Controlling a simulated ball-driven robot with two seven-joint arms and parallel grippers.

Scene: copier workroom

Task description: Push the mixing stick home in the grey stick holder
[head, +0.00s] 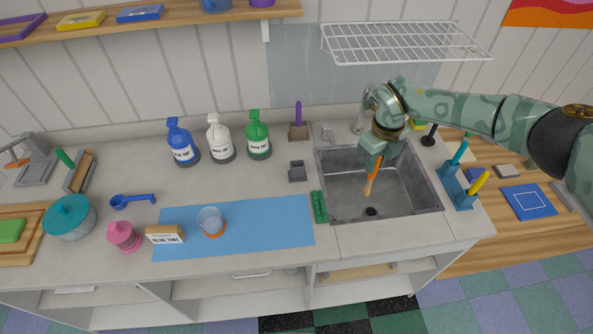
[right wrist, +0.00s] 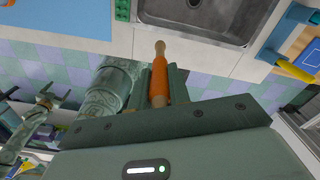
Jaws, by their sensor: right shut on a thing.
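The mixing stick (head: 369,186) has an orange handle and a pale wooden end. My right gripper (head: 373,160) is shut on its orange part and holds it over the sink, wooden end pointing down and slightly tilted. The stick also shows in the right wrist view (right wrist: 159,80), between the fingers with its wooden end sticking out. The grey stick holder (head: 297,171) is a small dark grey block on the counter, left of the sink and apart from the stick. No stick shows in it. My left gripper is not seen in the head view.
The metal sink (head: 420,190) lies under the stick. A green sponge-like block (head: 319,207) sits at its left edge. Behind the grey holder stands a brown holder (head: 299,132) with a purple stick. Several pump bottles stand further left. A blue mat (head: 270,225) holds a cup (head: 210,220).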

